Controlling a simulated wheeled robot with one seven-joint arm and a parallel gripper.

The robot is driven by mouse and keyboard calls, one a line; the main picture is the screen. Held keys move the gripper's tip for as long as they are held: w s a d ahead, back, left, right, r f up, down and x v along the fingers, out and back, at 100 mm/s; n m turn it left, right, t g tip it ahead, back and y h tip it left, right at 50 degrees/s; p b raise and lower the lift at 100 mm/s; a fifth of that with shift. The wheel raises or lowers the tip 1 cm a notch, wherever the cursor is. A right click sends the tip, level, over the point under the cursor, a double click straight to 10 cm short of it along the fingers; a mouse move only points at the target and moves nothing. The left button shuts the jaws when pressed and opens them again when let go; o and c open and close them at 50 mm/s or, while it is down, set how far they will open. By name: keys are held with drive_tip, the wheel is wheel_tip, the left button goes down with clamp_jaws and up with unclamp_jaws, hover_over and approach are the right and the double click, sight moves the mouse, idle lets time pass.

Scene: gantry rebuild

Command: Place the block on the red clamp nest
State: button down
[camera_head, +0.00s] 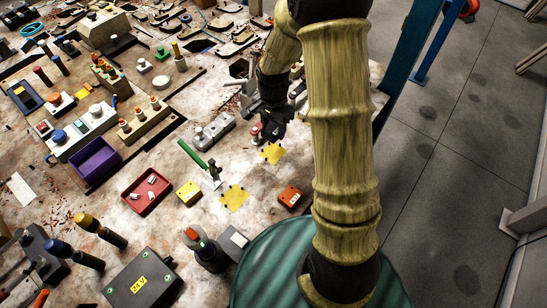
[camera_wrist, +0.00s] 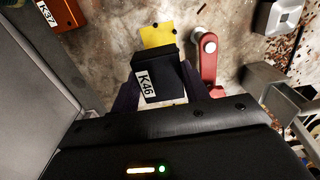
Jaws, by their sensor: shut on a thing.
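My gripper (camera_wrist: 160,97) is shut on a black block (camera_wrist: 174,80) with a white K46 label, one finger on each side. In the wrist view the block covers part of a yellow square pad (camera_wrist: 157,35); I cannot tell whether they touch. A red clamp arm (camera_wrist: 208,62) with a pale round knob stands just right of the block, apart from it. In the head view my gripper (camera_head: 271,127) is low over the bench beside the yellow pad (camera_head: 272,152), and red of the clamp (camera_head: 256,131) shows at its left. The block is not clear there.
An orange K37 block (camera_head: 291,196) and a yellow block (camera_head: 188,192) lie nearer on the bench. A green-handled clamp (camera_head: 193,157) stands by another yellow pad (camera_head: 235,197). A grey box with knobs (camera_head: 213,131) is left of my gripper. A red tray (camera_head: 147,191) lies farther left.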

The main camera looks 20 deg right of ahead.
idle(0.3)
drive_tip(key=p, duration=0.1)
hover_over(273, 152)
drive_tip(key=shift+f, duration=2.85)
drive_tip(key=shift+f+p, duration=0.45)
drive_tip(key=shift+f, duration=1.65)
drive_tip(key=shift+f, duration=0.15)
drive_tip(key=c, duration=0.7)
unclamp_jaws()
